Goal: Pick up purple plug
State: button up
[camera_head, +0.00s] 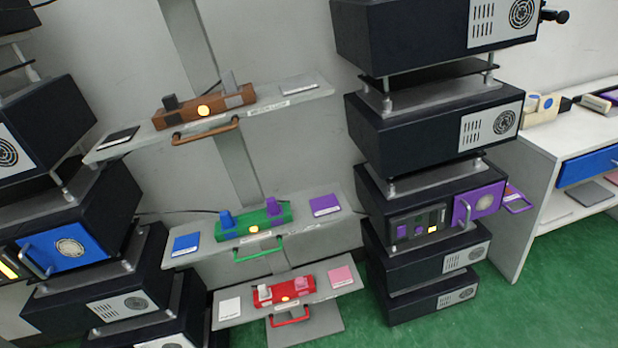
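The purple plug (273,206) stands upright on the right part of a green fixture (246,227) on the middle shelf. A blue plug (227,221) stands on the left part of the same fixture. A yellow light (253,229) glows on its front, and a green handle (258,253) sticks out below. A purple square pad (325,205) lies on the shelf to the right, and a blue square pad (186,243) to the left. My gripper does not show in this view.
A brown fixture (204,108) is on the upper shelf and a red fixture (285,291) on the lower one. Dark box stacks flank the shelves, including a unit with a purple panel (477,203) and one with a blue panel (60,249). A white table (530,165) stands right.

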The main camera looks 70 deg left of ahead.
aim_at(272, 203)
jog(key=u, duration=0.4)
jog(key=i, duration=1.1)
jog(key=u, duration=0.75)
jog(key=k, duration=0.75)
jog(key=u, duration=0.2)
jog(key=i, duration=0.8)
jog(key=z, duration=0.1)
